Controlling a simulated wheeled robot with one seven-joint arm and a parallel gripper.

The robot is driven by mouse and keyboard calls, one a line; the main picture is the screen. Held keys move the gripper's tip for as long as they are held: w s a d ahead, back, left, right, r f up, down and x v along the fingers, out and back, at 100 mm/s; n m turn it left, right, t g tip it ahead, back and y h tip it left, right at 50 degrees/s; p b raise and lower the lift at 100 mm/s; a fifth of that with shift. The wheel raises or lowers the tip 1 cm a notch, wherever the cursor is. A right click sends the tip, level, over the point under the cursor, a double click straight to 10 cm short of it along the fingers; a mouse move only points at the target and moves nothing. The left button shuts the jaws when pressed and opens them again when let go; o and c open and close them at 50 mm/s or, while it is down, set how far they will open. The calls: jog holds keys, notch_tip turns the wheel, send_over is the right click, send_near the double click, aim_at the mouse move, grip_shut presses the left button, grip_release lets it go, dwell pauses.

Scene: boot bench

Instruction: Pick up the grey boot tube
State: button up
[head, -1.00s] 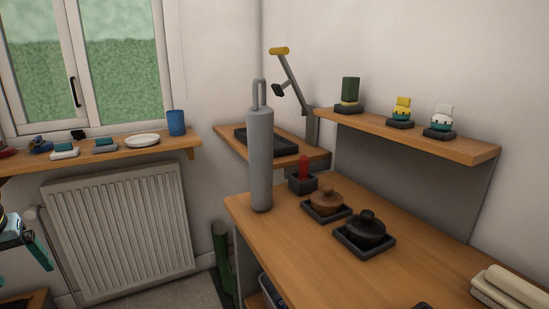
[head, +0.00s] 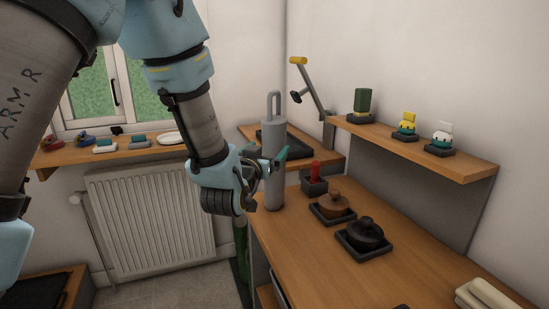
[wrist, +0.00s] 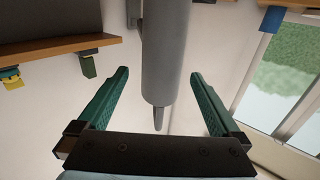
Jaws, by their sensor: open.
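The grey boot tube (head: 272,135) stands upright on the near left end of the wooden bench top, with a loop handle on its top. My gripper (head: 271,160) is at the tube's middle height, reaching in from the left, and a teal finger crosses in front of the tube. In the wrist view the tube (wrist: 166,50) appears upside down between my two spread teal fingers (wrist: 160,73). Gaps show on both sides, so the jaws are open and not closed on it. How deep the tube sits between them is hard to tell.
Right of the tube are a red-handled item in a dark holder (head: 315,182), a brown lidded pot (head: 334,206) and a black one (head: 364,236). A shelf (head: 420,150) with small figures is at right. A lamp-like stand (head: 312,90) rises behind.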

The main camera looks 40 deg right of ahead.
aim_at(274, 139)
jog(key=x, duration=0.2)
jog(key=shift+w+d+r+p, duration=0.1)
jog(key=shift+w+d+p, duration=0.1)
jog(key=shift+p, duration=0.15)
jog(key=p+x, duration=0.3)
jog(key=x, duration=0.1)
jog(key=shift+a+r, duration=0.1)
jog(key=shift+r, duration=0.15)
jog(key=shift+w+d+f, duration=0.15)
jog(key=shift+w+d, duration=0.15)
jog(key=shift+d, duration=0.2)
jog(key=c, duration=1)
jog(key=shift+c, duration=0.8)
